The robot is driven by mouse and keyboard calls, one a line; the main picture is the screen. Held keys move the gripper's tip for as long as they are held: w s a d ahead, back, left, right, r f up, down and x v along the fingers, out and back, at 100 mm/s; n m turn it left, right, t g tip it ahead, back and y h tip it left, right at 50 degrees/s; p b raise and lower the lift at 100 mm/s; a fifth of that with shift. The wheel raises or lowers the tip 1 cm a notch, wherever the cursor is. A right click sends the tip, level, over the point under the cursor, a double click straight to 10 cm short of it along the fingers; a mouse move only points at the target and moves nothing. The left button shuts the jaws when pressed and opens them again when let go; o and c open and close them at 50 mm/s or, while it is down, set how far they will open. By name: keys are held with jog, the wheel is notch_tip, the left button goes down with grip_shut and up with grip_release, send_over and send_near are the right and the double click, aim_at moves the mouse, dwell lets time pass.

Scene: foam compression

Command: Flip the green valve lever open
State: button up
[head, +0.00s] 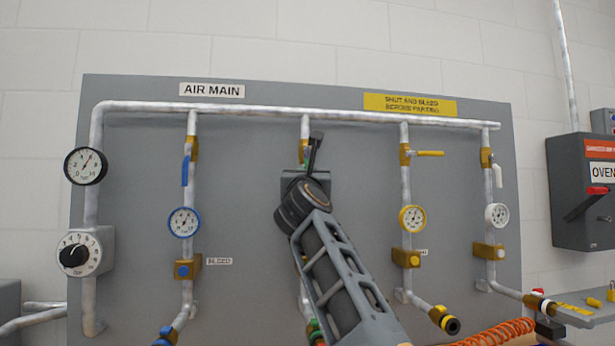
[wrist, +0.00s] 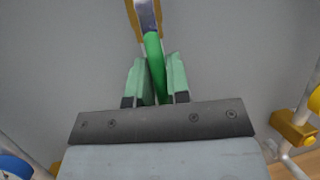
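The green valve lever (wrist: 153,60) hangs down from its brass valve (wrist: 134,15) in the wrist view, along the pipe line. My gripper (wrist: 157,82) has its two pale green fingers on either side of the lever's lower part. A narrow gap seems to show beside the lever, so the fingers look open around it; contact is hard to tell. In the head view my gripper (head: 314,155) is at the middle pipe and hides most of the lever and valve. Only a sliver of green shows there.
A dark oven box (head: 580,220) is at the far right.

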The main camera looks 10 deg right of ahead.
jog(key=o, duration=0.4)
jog(key=b+v, duration=0.7)
jog(key=v, duration=0.6)
jog(key=shift+s+a+f, duration=0.1)
jog(key=shift+s+f, duration=0.1)
jog(key=shift+s, duration=0.15)
